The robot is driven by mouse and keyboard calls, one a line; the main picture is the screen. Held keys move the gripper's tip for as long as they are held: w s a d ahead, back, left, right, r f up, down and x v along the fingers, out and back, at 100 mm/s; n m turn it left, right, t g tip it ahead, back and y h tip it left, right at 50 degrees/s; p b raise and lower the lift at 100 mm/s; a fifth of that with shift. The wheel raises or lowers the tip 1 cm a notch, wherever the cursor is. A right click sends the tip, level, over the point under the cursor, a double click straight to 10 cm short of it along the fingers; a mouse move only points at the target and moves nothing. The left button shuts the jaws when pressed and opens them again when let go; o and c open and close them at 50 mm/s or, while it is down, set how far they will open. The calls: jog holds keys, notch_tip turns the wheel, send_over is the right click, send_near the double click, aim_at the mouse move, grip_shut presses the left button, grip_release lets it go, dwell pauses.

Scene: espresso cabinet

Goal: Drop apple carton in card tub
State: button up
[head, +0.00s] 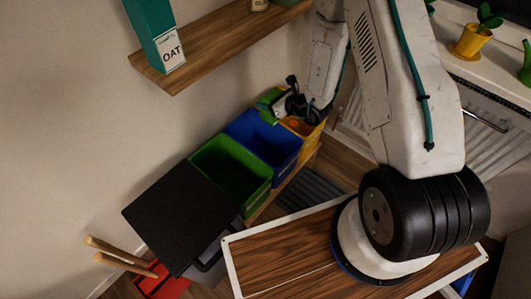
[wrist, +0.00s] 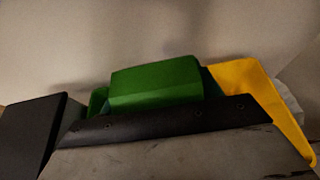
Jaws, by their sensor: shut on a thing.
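My gripper (head: 294,103) is shut on a green carton (head: 268,103), which I take to be the apple carton. It is held low at the far end of a row of tubs, by the yellow tub (head: 308,131) and the blue tub (head: 262,138). No label tells which is the card tub. In the wrist view the carton (wrist: 155,85) stands up beyond a dark gripper edge, with the yellow tub (wrist: 240,78) behind it to the right. The carton's lower part is hidden, and I cannot tell whether it touches a tub.
A green tub (head: 230,170) and a black-lidded bin (head: 180,215) continue the row nearer me. A wooden shelf (head: 215,45) with an oat carton (head: 158,35) hangs above on the left. A radiator (head: 490,125) and windowsill plants (head: 472,40) are right.

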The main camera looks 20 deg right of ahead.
jog(key=f, duration=0.3)
jog(key=a+f, duration=0.1)
jog(key=f, duration=0.7)
jog(key=shift+w+a+f, duration=0.15)
jog(key=shift+w+f, duration=0.1)
jog(key=shift+w, duration=0.1)
notch_tip(320, 180, down, 7)
jog(key=w, duration=0.2)
jog(key=shift+w+d, duration=0.2)
jog(key=shift+d, duration=0.1)
jog(key=shift+r, duration=0.1)
jog(key=o, duration=1.1)
jog(key=shift+s, duration=0.1)
jog(key=v, duration=0.7)
jog(key=shift+s+d+r, duration=0.1)
jog(key=shift+s, duration=0.2)
